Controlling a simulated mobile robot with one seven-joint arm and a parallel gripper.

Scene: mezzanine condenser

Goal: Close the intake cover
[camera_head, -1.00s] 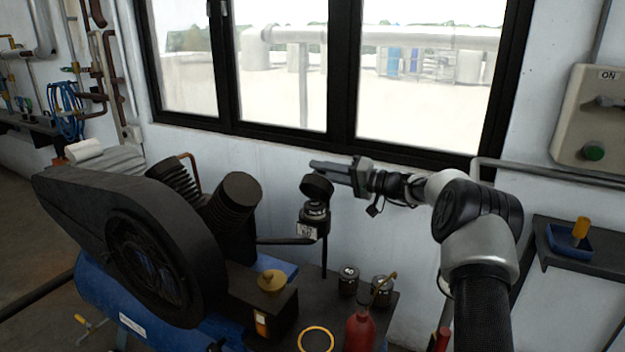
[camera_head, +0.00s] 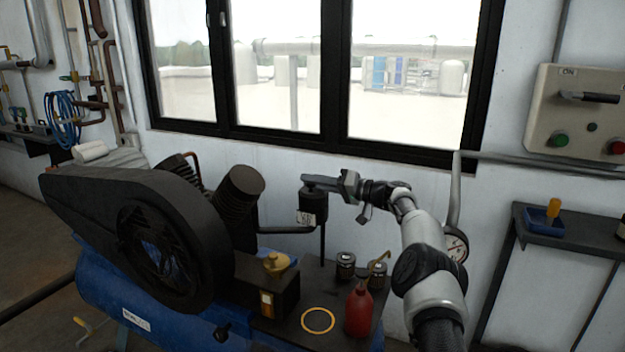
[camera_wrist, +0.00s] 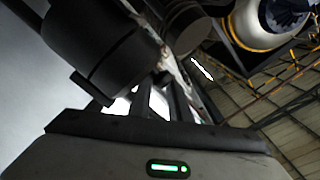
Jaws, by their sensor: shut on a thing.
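The intake cover (camera_head: 314,192) is a black round cap. It sits level at the top of the dark intake canister (camera_head: 313,216), which has a white label and stands on a pipe by the compressor. No gap shows between cap and canister at this size. My gripper (camera_head: 318,183) reaches in from the right, its fingers shut at the cover's top edge. In the wrist view the black cylinder (camera_wrist: 100,45) fills the upper left, close to my fingers. The exact grip on the cover is partly hidden there.
The compressor's black belt guard (camera_head: 140,235) and finned cylinder (camera_head: 237,195) stand left of the canister. Below are a red bottle (camera_head: 359,312), two dark jars, a brass-topped box (camera_head: 268,285) and a yellow ring (camera_head: 318,320). A window and wall lie close behind.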

